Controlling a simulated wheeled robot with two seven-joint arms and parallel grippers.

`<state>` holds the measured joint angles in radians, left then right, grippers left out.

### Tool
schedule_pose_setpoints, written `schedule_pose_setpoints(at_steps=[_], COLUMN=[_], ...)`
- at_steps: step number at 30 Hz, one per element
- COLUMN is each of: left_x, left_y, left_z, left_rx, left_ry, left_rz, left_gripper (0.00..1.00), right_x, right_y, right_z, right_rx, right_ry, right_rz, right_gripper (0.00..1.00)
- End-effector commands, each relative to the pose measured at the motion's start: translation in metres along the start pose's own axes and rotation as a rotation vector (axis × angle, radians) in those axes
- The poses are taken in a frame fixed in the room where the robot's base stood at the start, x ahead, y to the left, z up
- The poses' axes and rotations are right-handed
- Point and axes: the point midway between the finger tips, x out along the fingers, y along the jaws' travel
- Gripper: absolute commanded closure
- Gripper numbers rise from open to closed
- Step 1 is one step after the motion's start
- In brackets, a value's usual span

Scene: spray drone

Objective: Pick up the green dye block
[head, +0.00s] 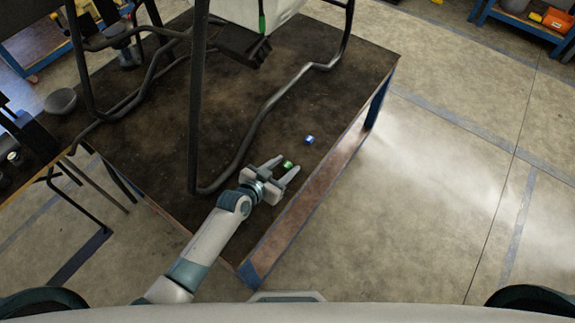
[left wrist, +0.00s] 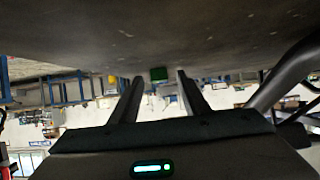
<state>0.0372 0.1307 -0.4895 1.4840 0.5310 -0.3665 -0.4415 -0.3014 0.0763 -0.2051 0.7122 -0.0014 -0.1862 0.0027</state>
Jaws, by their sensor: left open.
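The green dye block (head: 288,165) lies on the dark tabletop (head: 345,75) near its front right edge. My left gripper (head: 285,169) is open, with its fingers pointing toward the block and the block near the gap between the fingertips. In the left wrist view the green block (left wrist: 158,74) shows between and just beyond the two fingertips (left wrist: 160,77). I cannot tell whether either finger touches it. Nothing is held. My right gripper is not in view.
A blue block (head: 309,140) lies on the table just beyond the green one. A black tubular drone frame (head: 255,125) stands over the table close to the left of my gripper. A grey bowl (head: 60,101) is at the far left. Open floor lies right of the table.

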Motion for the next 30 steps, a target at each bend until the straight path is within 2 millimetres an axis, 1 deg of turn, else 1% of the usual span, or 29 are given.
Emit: schedule_pose_setpoints(at_steps=[1,2,3,5,6,7,16,20,26,30], left_x=[0.000,0.000,0.000,0.000,0.000,0.000,0.000,-0.002,-0.010,-0.019], left_y=[0.000,0.000,0.000,0.000,0.000,0.000,0.000,0.000,0.000,0.001], left_z=[0.000,0.000,0.000,0.000,0.000,0.000,0.000,-0.004,-0.020,-0.040], left_rx=[0.000,0.000,0.000,0.000,0.000,0.000,0.000,-0.001,-0.001,0.000], left_ry=[0.000,0.000,0.000,0.000,0.000,0.000,0.000,0.001,0.003,0.004], left_rz=[0.000,0.000,0.000,0.000,0.000,0.000,0.000,0.001,-0.001,0.000], left_gripper=[0.58,0.65,0.75,0.89,0.98,1.00,1.00,1.00,1.00,1.00], right_x=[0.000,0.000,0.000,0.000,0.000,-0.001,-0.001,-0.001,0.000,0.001], right_y=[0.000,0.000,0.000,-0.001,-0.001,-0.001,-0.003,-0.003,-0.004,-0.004], right_z=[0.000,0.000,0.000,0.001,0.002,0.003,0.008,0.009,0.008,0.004], right_rx=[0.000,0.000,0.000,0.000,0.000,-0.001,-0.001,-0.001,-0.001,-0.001], right_ry=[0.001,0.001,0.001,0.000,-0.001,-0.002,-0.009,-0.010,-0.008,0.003], right_rz=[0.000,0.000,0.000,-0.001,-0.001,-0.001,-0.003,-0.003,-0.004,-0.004], right_gripper=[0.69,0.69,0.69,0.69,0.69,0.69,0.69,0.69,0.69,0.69])
